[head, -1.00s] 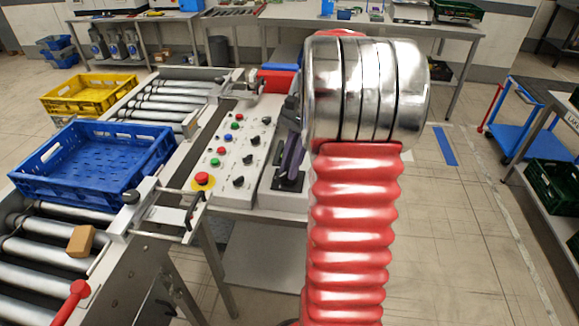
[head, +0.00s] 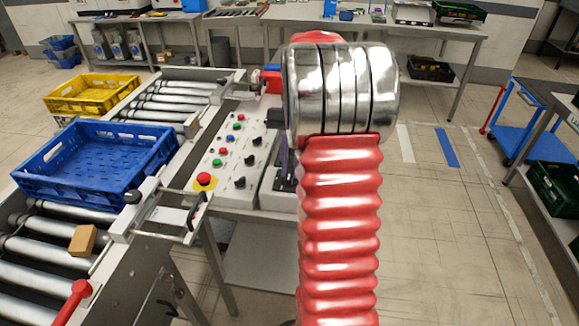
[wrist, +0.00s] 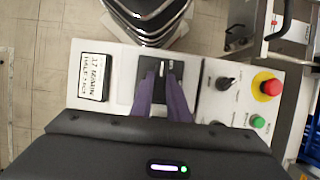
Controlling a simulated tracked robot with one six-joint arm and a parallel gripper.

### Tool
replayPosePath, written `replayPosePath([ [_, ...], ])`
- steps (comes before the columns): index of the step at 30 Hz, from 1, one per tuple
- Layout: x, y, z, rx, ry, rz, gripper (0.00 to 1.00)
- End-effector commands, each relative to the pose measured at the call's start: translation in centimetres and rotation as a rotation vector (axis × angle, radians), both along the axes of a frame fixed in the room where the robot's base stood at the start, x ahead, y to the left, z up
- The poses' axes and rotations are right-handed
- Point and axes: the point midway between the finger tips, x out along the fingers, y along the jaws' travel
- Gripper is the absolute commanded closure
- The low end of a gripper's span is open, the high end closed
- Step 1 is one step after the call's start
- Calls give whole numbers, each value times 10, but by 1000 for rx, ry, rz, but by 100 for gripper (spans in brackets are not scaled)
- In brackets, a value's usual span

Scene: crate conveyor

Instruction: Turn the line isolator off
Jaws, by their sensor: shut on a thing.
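The line isolator (wrist: 163,69) shows in the wrist view as a dark switch on the light panel, with a pale mark on its handle. My gripper (wrist: 163,82) has purple fingers, one on each side of the handle, and is shut on it. The handle lies roughly along the fingers in the wrist view. The fingers hide part of the switch, and its small lettering is too blurred to read. In the head view my arm hides most of the isolator and gripper.
The control panel (head: 222,180) beside the isolator carries several black knobs and coloured buttons. A red stop button (head: 204,180) on a yellow ring sits at its near end. A blue crate (head: 68,197) and a yellow crate (head: 65,106) stand left. A small brown box (head: 80,240) lies on the rollers.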

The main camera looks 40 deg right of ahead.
Motion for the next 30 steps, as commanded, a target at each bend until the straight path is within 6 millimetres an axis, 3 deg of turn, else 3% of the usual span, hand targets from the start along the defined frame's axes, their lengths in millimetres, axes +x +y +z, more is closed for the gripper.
replayPosePath([
  [10,-2,-1,-2,0,6,2,100],
  [11,-2,-1,-2,0,6,2,83],
  [18,-1,0,-1,0,3,1,66],
  [30,1,-2,4,-1,0,1,66],
])
